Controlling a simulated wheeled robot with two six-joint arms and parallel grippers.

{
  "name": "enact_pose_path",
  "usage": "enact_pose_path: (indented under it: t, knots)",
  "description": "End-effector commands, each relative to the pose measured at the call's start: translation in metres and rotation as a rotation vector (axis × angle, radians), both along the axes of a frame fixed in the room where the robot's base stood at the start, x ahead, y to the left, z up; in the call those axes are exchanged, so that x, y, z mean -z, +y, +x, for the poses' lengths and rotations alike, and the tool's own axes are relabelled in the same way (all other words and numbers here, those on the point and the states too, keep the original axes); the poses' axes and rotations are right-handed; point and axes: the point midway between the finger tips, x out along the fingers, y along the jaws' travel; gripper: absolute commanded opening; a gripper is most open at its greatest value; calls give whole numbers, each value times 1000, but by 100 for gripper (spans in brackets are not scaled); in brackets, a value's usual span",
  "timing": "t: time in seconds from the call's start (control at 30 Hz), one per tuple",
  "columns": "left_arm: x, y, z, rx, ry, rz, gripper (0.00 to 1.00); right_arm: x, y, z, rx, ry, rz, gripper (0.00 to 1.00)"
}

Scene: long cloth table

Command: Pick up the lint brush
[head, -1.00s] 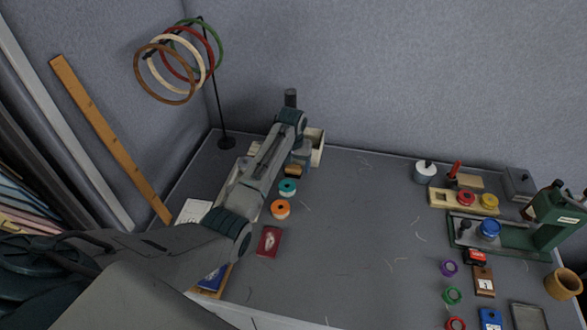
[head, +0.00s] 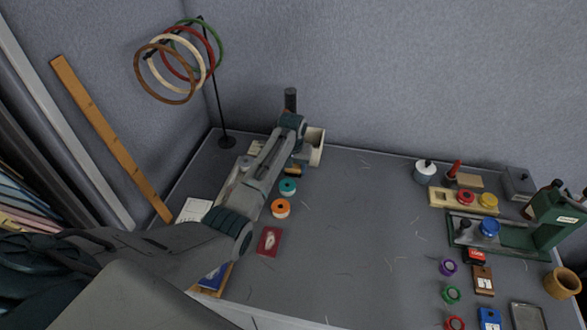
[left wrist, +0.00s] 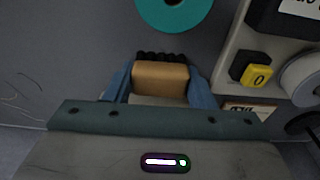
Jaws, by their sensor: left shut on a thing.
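The lint brush (left wrist: 160,77) shows in the left wrist view as a tan wooden block with dark bristles along its far side. My left gripper (left wrist: 163,84) is shut on it, with a blue finger at each end of the block. In the head view my left arm reaches to the back left of the table, and its own links mostly hide the gripper and the brush there. The right gripper is in neither current view.
Teal (head: 288,186) and orange (head: 281,208) spools and a red packet (head: 269,241) lie beside my left arm. A pale container (head: 315,147) stands behind. A ring stand (head: 227,141) is at left. The table's middle (head: 350,220) is mostly clear.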

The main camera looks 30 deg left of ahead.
Motion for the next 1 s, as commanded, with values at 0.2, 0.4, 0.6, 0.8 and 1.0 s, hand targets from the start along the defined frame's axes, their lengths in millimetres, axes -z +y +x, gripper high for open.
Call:
enact_pose_path:
  t: [0.2,0.4,0.6,0.8,1.0]
  knots:
    - [-16,0,1,0,-4,0,27,8,0,0,0,-1,0,36]
    - [-33,-7,-12,2,0,-1,27,16,0,1,0,-1,0,36]
    - [-36,-22,-38,2,-3,0,27,21,-3,1,-1,-2,-4,36]
    - [-39,-38,-68,0,-2,0,27,27,-5,1,-2,-2,-6,36]
    - [-43,-56,-98,1,-1,-2,27,34,-6,1,-2,-2,-6,36]
